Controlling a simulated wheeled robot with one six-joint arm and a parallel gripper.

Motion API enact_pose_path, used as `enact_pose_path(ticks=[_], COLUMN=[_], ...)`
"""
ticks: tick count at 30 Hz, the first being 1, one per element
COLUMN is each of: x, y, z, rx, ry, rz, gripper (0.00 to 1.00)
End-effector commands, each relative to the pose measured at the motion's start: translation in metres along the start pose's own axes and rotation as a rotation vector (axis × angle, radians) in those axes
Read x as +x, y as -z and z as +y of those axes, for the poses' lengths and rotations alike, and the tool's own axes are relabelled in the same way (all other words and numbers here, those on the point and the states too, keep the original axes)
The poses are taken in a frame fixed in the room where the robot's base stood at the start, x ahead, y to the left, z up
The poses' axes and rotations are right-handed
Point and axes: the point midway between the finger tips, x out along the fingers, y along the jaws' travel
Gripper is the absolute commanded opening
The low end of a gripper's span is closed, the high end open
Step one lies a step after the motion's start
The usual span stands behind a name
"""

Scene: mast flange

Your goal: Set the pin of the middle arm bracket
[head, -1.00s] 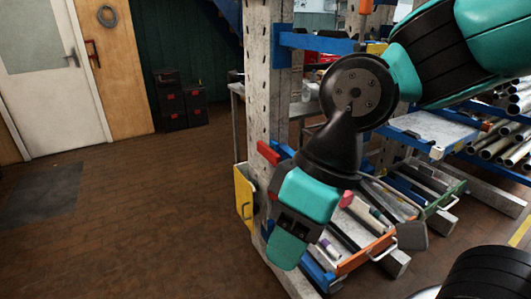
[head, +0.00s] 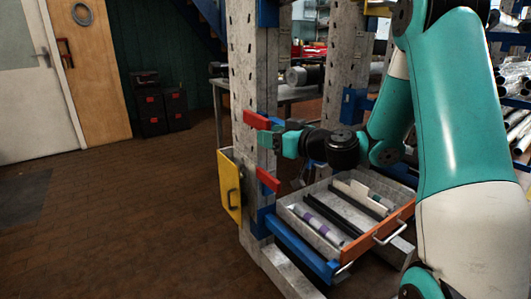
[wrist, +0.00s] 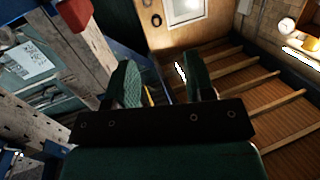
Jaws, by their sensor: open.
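My gripper (head: 268,142) is at mid height in front of the grey perforated mast (head: 241,70). Its teal fingers point left. In the wrist view the two fingers (wrist: 170,82) stand apart with nothing held between them. A red part (head: 256,120) shows just above and left of the fingers. It appears as a red block (wrist: 88,38) left of the fingers in the wrist view. Another red part (head: 267,180) sits lower on the mast, above a blue bracket (head: 265,220). Whether either red part is the middle bracket's pin, I cannot tell.
An open grey drawer with an orange front (head: 375,240) holds several rods below my arm. A yellow holder (head: 230,186) hangs on the mast's left side. A blue bracket (head: 267,13) is at the top. The brown floor (head: 110,220) to the left is clear.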

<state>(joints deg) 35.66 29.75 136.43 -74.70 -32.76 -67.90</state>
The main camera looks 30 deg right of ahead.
Motion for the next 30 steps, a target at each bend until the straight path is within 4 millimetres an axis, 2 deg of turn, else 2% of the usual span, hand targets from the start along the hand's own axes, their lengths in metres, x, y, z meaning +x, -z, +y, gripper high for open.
enact_pose_path(ticks=[1, 3, 6, 11, 24, 30], x=[-0.006, -0.016, -0.024, -0.013, 0.08, 0.116], y=[-0.026, -0.035, -0.04, -0.035, -0.023, -0.022], z=[0.033, 0.063, 0.085, 0.095, 0.119, 0.131], rx=[0.001, -0.01, -0.02, -0.026, -0.028, -0.027], ry=[-0.098, -0.198, -0.275, -0.295, -0.289, -0.291], rz=[0.033, 0.067, 0.088, 0.092, 0.093, 0.093], gripper=[0.49, 0.49, 0.49, 0.49, 0.49, 0.49])
